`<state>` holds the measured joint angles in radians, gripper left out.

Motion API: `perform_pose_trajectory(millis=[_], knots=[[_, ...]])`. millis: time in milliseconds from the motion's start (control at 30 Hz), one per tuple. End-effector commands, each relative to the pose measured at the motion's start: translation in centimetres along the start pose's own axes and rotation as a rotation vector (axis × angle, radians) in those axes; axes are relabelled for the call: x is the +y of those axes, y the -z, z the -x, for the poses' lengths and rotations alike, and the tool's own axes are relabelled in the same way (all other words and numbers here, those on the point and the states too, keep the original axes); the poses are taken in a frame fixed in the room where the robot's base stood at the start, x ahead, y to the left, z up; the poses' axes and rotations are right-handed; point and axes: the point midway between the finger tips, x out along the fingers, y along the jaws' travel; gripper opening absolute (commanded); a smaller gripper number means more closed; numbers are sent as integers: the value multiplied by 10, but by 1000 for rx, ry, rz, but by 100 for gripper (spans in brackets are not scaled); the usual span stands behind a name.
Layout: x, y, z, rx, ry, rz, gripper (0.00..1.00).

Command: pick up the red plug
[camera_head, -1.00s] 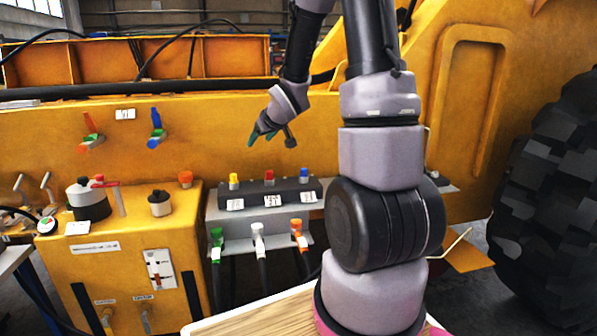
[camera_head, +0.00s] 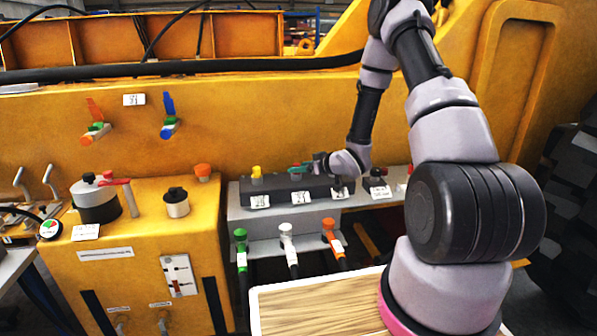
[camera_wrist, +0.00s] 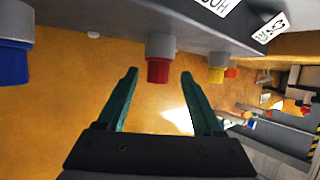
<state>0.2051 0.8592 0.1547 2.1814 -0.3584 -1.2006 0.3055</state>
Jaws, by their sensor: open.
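The red plug (camera_wrist: 158,70) hangs from a grey collar in the wrist view, which shows the dark block upside down. My gripper (camera_wrist: 158,76) is open, with one green finger on each side of the plug at tip level and a visible gap on both sides. In the head view my gripper (camera_head: 300,168) is low over the dark block (camera_head: 280,192), reaching in from the right. There its fingers largely hide the red plug.
A blue plug (camera_wrist: 14,62) and a yellow plug (camera_wrist: 216,73) flank the red one on the same block. Below the block, green (camera_head: 240,236), white (camera_head: 286,232) and orange (camera_head: 329,228) connectors with cables stick out. A yellow wall (camera_head: 300,115) stands behind.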

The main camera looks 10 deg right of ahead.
Motion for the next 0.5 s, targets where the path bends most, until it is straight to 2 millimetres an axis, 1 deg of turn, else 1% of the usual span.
perform_pose_trajectory(millis=[167, 400, 500], knots=[[1, 0, -14, -1, 0, 0, 68], [4, 1, -49, -1, 1, 0, 68], [5, 1, -56, -1, -1, 0, 68]])
